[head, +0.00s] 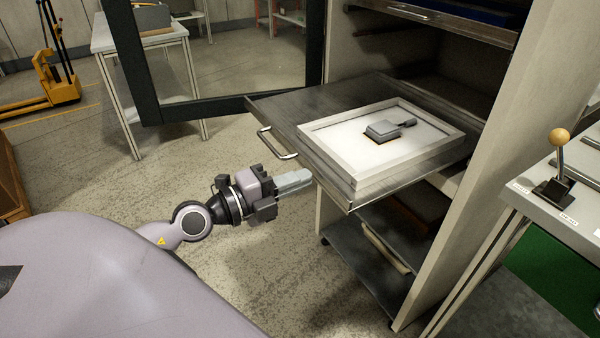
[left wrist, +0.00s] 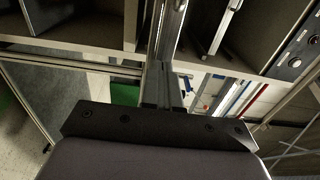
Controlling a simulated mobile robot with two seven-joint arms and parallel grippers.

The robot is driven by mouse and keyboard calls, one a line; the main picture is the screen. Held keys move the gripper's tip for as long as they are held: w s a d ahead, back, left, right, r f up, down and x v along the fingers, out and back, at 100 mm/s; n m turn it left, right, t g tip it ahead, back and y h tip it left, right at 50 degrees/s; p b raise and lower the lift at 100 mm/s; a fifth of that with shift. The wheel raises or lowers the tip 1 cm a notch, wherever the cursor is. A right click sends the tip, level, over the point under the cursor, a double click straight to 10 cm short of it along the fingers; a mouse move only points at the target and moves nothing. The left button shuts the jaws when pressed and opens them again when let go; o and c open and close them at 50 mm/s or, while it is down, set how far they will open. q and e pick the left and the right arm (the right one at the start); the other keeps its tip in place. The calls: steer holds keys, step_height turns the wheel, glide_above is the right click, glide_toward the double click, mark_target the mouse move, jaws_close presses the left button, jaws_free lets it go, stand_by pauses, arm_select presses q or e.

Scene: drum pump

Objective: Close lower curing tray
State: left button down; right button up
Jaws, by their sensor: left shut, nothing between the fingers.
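The lower curing tray (head: 300,108) is a dark metal shelf pulled out of the cabinet in the head view. It has a bar handle (head: 278,146) at the left of its front edge. A pale rectangular frame (head: 330,160) lies on it, with a small grey block-like object (head: 386,130) inside. My left gripper (head: 309,176) is shut and empty, its fingertips close to the tray's front edge, right of the handle. I cannot tell whether they touch it. The left wrist view shows the gripper's dark body and its fingers (left wrist: 163,88). My right gripper is in neither view.
An upper tray (head: 430,16) sits in the cabinet above. A lower shelf (head: 350,262) lies beneath the pulled-out tray. A dark-framed panel (head: 139,62) stands behind on the left. A bench with a ball-topped lever (head: 558,150) is at right. Floor left of the tray is clear.

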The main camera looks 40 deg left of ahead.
arm_select(q)
steer(key=shift+w+d, duration=0.15)
steer(key=shift+w, duration=0.2)
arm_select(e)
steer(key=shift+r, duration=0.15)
arm_select(q)
steer(key=shift+w, duration=0.1)
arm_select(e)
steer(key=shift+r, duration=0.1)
